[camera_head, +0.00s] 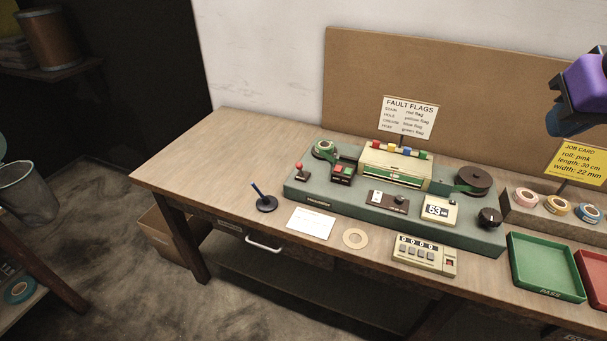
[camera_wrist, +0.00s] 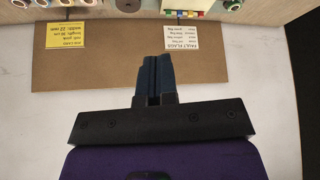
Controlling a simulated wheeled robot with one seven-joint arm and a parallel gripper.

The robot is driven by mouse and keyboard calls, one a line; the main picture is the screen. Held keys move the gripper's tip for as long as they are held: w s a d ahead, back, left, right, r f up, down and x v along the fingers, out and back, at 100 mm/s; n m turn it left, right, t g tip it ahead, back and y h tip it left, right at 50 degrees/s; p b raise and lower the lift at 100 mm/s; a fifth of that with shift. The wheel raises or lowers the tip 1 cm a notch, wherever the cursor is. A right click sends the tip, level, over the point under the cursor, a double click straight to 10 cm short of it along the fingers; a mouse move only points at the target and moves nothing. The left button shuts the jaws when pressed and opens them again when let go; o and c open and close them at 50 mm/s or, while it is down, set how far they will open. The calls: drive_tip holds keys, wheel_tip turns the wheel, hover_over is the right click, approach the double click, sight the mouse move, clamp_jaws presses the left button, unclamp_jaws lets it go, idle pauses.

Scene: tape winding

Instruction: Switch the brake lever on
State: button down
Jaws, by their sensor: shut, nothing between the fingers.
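The green winding machine (camera_head: 330,200) stands on the wooden table. A small lever with a red knob (camera_head: 299,167) stands at its left end, roughly upright. It may be the brake lever, but I can read no label on it and cannot tell its setting. A dark panel with a small black knob (camera_head: 399,199) sits at the machine's front middle. My gripper (camera_head: 566,122) is at the upper right, far from the red-knobbed lever and above the table. In the wrist view its dark fingers (camera_wrist: 157,68) are together and empty, in front of the back board.
A fault-flags sign (camera_head: 408,116) and a yellow job card (camera_head: 583,163) stand along the back. A counter box (camera_head: 424,262), a tape ring (camera_head: 355,239), a white card (camera_head: 311,223) and a blue-handled stand (camera_head: 264,201) lie in front. Trays, including a green one (camera_head: 515,262), are at right. The table's left end is clear.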

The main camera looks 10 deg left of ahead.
drive_tip(key=w+a+f+n+t+y, duration=0.15)
drive_tip(key=w+a+f, duration=0.35)
drive_tip(key=w, duration=0.5)
drive_tip(key=w+a+f+t+y, duration=0.2)
drive_tip(key=w+a+f, duration=0.4)
drive_tip(key=w, duration=0.4)
drive_tip(key=w+a+f+m+t+y, duration=0.1)
drive_tip(key=w+a+f+y, duration=0.15)
drive_tip(key=a+f, duration=0.6)
drive_tip(key=w+a+f+m+t+y, duration=0.15)
drive_tip(key=a+f+y, duration=0.25)
drive_tip(key=a+f, duration=0.4)
drive_tip(key=s+f+m+t, duration=0.1)
drive_tip(key=s+f+m, duration=0.1)
drive_tip(key=f, duration=0.1)
drive_tip(key=s+a+f+m+t, duration=0.1)
drive_tip(key=s+f+m+t, duration=0.1)
drive_tip(key=f, duration=0.2)
drive_tip(key=s+a+f+m+t+y, duration=0.1)
drive_tip(key=s+f+m, duration=0.1)
drive_tip(key=f+m, duration=0.1)
drive_tip(key=shift+s+a+f+t, duration=0.2)
drive_tip(key=shift+s+f+t, duration=0.1)
drive_tip(key=shift+f, duration=0.3)
drive_tip(key=shift+s+d+f+m+t+h, duration=0.1)
drive_tip(key=shift+s+f+m+t+h, duration=0.3)
drive_tip(key=shift+m, duration=0.4)
drive_tip(key=shift+w+f, duration=0.1)
